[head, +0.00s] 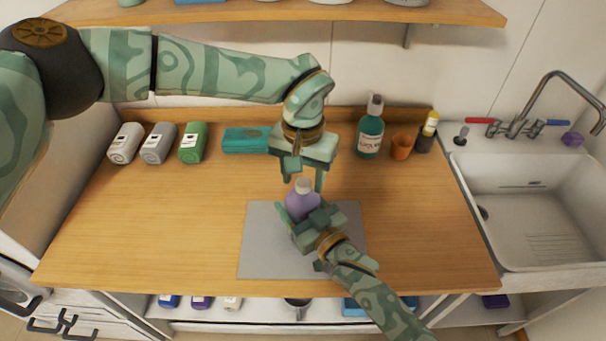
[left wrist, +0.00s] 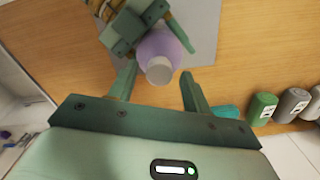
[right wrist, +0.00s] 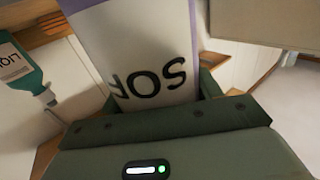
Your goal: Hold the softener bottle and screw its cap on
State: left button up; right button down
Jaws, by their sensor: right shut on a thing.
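The softener bottle (head: 302,204) is purple and stands upright on the grey mat (head: 262,255). Its pale grey-white cap (head: 304,185) sits at the top of the neck; I cannot tell how tight it is. My right gripper (head: 305,220) is shut on the bottle's body from the front right. In the right wrist view the bottle's white label (right wrist: 150,60) fills the space between the fingers. My left gripper (head: 302,182) points down just above the bottle, open. In the left wrist view the cap (left wrist: 159,72) shows between its parted fingers, apparently untouched.
Behind stand white, grey and green containers (head: 193,142), a teal box (head: 245,140), a green bottle (head: 370,135), an orange cup (head: 402,146) and a dark yellow-topped bottle (head: 428,132). A sink (head: 530,200) is at right. The wooden top is clear left of the mat.

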pick_arm(q)
jog(key=shift+r, duration=2.25)
jog(key=shift+c, duration=0.4)
